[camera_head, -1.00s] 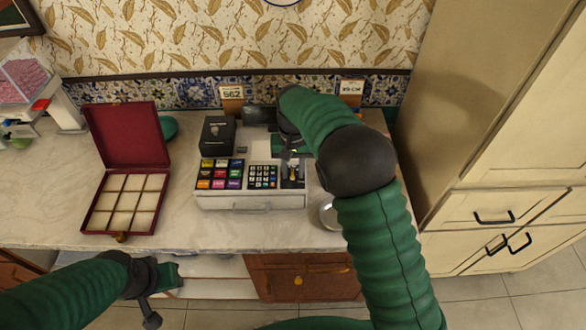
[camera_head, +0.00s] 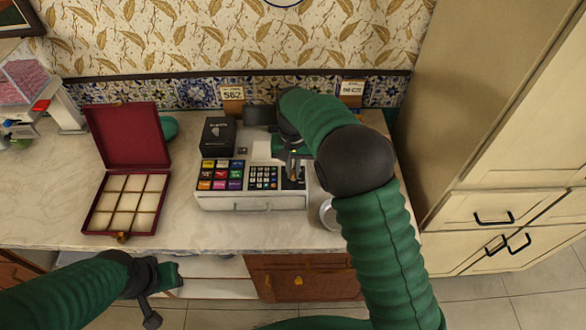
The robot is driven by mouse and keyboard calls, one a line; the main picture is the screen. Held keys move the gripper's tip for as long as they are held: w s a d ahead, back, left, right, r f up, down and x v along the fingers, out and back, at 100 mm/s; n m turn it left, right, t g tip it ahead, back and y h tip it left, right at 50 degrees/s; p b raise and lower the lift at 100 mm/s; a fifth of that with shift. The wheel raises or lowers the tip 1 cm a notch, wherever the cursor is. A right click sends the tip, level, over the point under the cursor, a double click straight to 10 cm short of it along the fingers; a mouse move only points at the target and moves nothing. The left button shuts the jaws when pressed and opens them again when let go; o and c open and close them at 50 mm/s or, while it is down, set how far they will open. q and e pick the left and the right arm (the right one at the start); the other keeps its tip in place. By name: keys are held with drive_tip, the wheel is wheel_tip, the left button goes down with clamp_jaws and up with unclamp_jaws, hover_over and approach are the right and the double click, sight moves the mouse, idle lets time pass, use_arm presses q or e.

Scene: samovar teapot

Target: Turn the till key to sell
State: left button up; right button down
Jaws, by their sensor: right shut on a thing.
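The white till (camera_head: 250,201) stands on the counter with coloured keys (camera_head: 220,174) at its left and a number pad (camera_head: 263,177) in the middle. The till key (camera_head: 292,172) is at the right of the till's top, a small brassy piece over a dark plate. My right gripper (camera_head: 292,160) reaches down from above and is shut on the key; its fingertips are small and partly hidden by my arm. The key's exact angle is too small to tell. My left gripper (camera_head: 165,277) hangs at the lower left, in front of the counter, away from the till; its jaws are not clear.
An open red box (camera_head: 126,205) with empty compartments sits left of the till. A black box (camera_head: 218,136) stands behind the coloured keys. A round metal dish (camera_head: 328,213) is right of the till. Number cards (camera_head: 232,93) stand at the back wall. Counter between red box and till is clear.

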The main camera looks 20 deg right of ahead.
sight(293, 172)
drive_tip(key=m+p, duration=0.3)
drive_tip(key=shift+r+m, duration=0.25)
drive_tip(key=shift+m, duration=0.05)
drive_tip(key=shift+w+f+m+p, duration=0.1)
drive_tip(key=shift+m+p, duration=1.2)
drive_tip(key=shift+m, duration=1)
drive_tip(key=c, duration=1.6)
unclamp_jaws()
drive_tip(key=shift+f, duration=0.1)
drive_tip(key=shift+o, duration=0.2)
wheel_tip(293, 172, up, 17)
drive_tip(key=b, duration=0.1)
drive_tip(key=shift+f, duration=0.1)
